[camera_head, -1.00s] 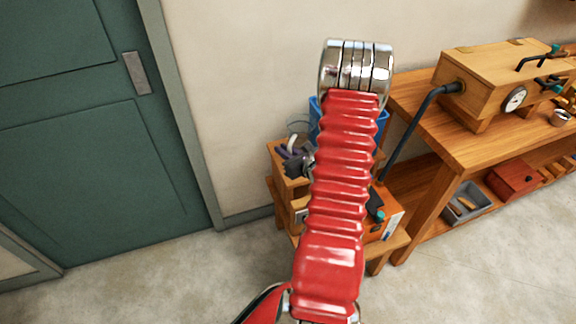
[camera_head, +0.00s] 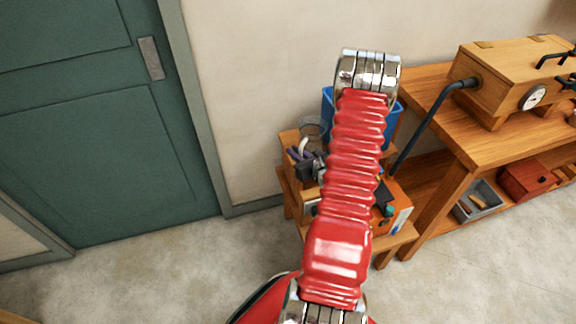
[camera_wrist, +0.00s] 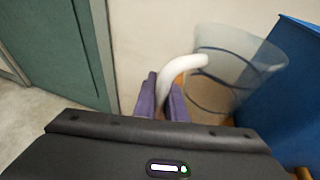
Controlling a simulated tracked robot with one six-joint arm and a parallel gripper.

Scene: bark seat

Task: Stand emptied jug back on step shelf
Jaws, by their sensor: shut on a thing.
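The jug is clear, with a white curved handle; its body (camera_wrist: 228,72) shows in the wrist view, and it is small and partly hidden by my arm in the head view (camera_head: 312,127). My gripper (camera_wrist: 166,105) has purple finger pads on either side of the handle and is shut on it. It also shows in the head view (camera_head: 305,165), beside the step shelf's upper level. The wooden step shelf (camera_head: 402,238) stands against the wall, partly behind my red arm. The jug appears upright at the upper step; I cannot tell whether its base touches.
A blue bin (camera_head: 392,125) stands close to the right of the jug. An orange box (camera_head: 396,208) sits on the lower step. A wooden workbench (camera_head: 440,125) stands to the right, with a dark pipe beside the shelf. A green door (camera_head: 100,140) is at left. The floor in front is clear.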

